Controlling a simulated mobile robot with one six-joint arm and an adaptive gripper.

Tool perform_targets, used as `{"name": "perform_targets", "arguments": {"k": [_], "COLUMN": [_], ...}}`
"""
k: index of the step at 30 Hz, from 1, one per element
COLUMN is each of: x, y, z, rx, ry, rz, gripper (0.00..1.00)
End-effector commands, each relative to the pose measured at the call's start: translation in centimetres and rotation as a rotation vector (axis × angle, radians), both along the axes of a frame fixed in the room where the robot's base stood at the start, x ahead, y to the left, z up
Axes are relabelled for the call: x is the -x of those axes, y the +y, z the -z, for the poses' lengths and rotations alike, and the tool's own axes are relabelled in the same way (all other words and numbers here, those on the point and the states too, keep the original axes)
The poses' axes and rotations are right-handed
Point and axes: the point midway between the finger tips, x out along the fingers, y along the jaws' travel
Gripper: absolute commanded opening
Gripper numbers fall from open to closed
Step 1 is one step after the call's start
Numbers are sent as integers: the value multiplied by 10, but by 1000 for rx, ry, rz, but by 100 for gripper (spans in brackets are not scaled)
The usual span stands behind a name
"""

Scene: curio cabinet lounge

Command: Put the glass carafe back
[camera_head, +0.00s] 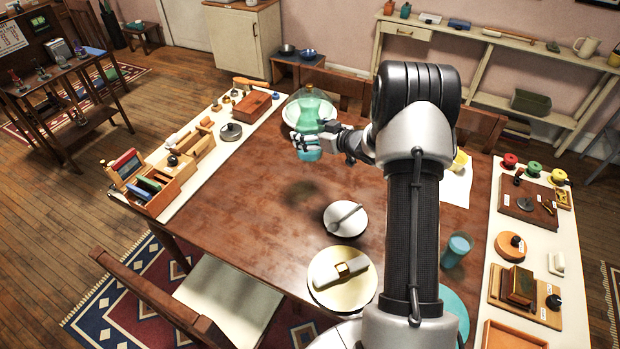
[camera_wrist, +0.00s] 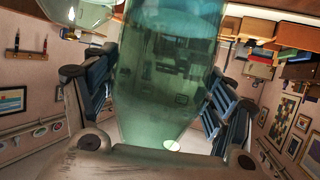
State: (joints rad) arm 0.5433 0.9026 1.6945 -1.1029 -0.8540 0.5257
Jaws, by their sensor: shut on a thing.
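The glass carafe (camera_head: 309,112) is green and see-through, near the far end of the brown table in the head view. My gripper (camera_head: 318,141) is shut on it, its fingers crossing in front of the glass. A teal part shows just below the fingers and looks like the carafe's lower end. The carafe looks upright, and a dark shadow on the bare table nearer the camera suggests it is held above the surface. In the wrist view the carafe (camera_wrist: 160,75) fills the space between the fingers (camera_wrist: 160,100). Its base is partly hidden.
A white bowl (camera_head: 345,219), a cream plate (camera_head: 330,295) and a teal tumbler (camera_head: 457,249) stand nearer. Side strips hold wooden boxes (camera_head: 150,187) at left and spools (camera_head: 510,160) at right. The table's left middle is clear.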

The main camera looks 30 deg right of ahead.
Motion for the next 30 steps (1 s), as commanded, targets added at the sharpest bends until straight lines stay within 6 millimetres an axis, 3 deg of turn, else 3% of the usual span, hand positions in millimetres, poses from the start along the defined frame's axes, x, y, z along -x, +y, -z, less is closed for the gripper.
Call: {"name": "perform_targets", "arguments": {"k": [1,3,12,22,30], "x": [0,0,-1,-1,-1], "y": [1,0,0,0,1], "z": [18,37,103,128,162], "rx": [-2,-2,0,0,1], "ry": [1,0,-2,-3,-3], "rz": [0,1,1,1,0], "gripper": [24,24,24,24,24]}}
